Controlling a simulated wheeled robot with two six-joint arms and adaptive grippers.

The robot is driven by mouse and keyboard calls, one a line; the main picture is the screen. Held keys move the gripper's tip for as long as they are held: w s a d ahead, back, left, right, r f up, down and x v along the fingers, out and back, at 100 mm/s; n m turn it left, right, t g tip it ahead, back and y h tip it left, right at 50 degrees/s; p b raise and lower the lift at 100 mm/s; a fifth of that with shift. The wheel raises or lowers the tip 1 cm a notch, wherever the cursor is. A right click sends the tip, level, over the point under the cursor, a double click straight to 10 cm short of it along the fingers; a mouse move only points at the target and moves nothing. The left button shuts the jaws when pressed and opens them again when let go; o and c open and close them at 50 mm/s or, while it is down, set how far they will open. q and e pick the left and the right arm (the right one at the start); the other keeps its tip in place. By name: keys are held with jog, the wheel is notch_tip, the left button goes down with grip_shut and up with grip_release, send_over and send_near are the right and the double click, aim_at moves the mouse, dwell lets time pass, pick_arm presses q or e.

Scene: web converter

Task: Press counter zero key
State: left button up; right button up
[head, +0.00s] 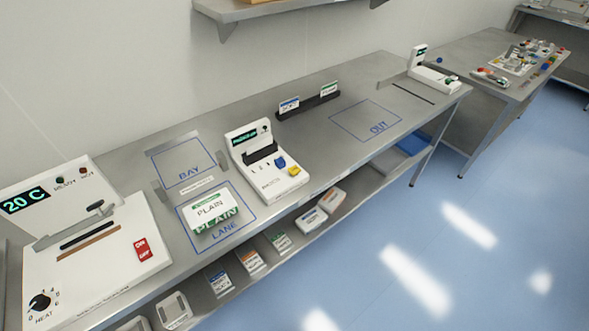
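A white counter-like machine (277,184) stands mid-table with a small lit display (244,138) at its raised back. A blue key (280,162) and a yellow key (293,171) sit on its front right. Their lettering is too small to read, so I cannot tell which is the zero key. A second white device (436,78) with a small green display (419,55) stands at the table's far right end. Neither of my grippers is in view.
A white heater unit (95,240) showing 20 C stands at the left. A PLAIN pack (212,206) lies in the LANE outline. The BAY (183,165) and OUT (366,118) areas look empty. A dark card holder (308,106) stands behind. Boxes fill the lower shelf.

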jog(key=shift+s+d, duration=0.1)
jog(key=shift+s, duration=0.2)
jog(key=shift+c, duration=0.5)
